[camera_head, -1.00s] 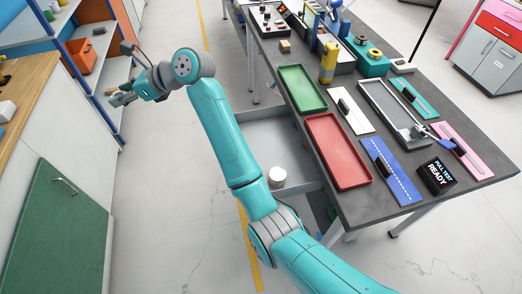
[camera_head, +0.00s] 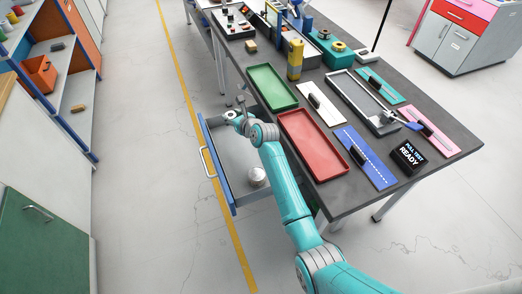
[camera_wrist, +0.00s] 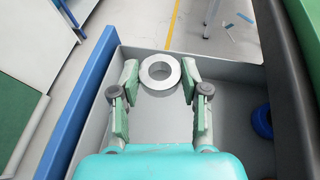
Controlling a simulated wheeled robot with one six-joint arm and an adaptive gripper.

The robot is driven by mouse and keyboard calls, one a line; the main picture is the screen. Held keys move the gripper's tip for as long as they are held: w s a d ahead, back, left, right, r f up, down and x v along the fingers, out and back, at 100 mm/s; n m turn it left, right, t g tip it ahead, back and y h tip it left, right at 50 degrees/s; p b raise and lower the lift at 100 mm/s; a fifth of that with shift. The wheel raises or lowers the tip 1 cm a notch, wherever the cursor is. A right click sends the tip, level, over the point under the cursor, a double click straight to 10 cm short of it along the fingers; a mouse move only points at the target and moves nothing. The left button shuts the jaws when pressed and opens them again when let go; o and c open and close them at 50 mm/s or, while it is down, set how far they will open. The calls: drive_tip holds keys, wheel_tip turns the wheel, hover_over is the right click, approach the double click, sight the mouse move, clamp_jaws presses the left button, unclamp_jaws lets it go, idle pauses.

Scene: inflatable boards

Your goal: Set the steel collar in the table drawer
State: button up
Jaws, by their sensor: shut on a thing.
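The steel collar (camera_wrist: 146,78) is a pale metal ring between the two fingertips in the wrist view. My gripper (camera_wrist: 160,75) is shut on it, one finger on each side. The table drawer (camera_head: 206,163) stands pulled out, with a blue front and a grey inside. In the head view my gripper (camera_head: 233,116) is over the far part of the drawer, where the collar is hard to make out. The wrist view shows the drawer's blue front (camera_wrist: 88,92) at left and grey floor below the collar. I cannot tell whether the collar touches the floor.
A silver round object (camera_head: 257,176) sits in the drawer's near part. A blue round object (camera_wrist: 262,121) is at the drawer's right in the wrist view. Green (camera_head: 272,87) and red (camera_head: 313,144) trays lie on the tabletop by the drawer. Floor left of the drawer is clear.

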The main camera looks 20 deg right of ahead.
hover_over(238, 138)
wheel_tip(238, 138, down, 6)
drive_tip(key=shift+r, duration=0.1)
drive_tip(key=shift+a+f, duration=0.1)
drive_tip(key=shift+f, duration=2.25)
drive_tip(key=shift+f, duration=0.15)
drive_tip(key=o, duration=1.2)
drive_tip(key=v, duration=1.2)
drive_tip(key=shift+a+r, duration=0.1)
drive_tip(key=shift+r, duration=0.1)
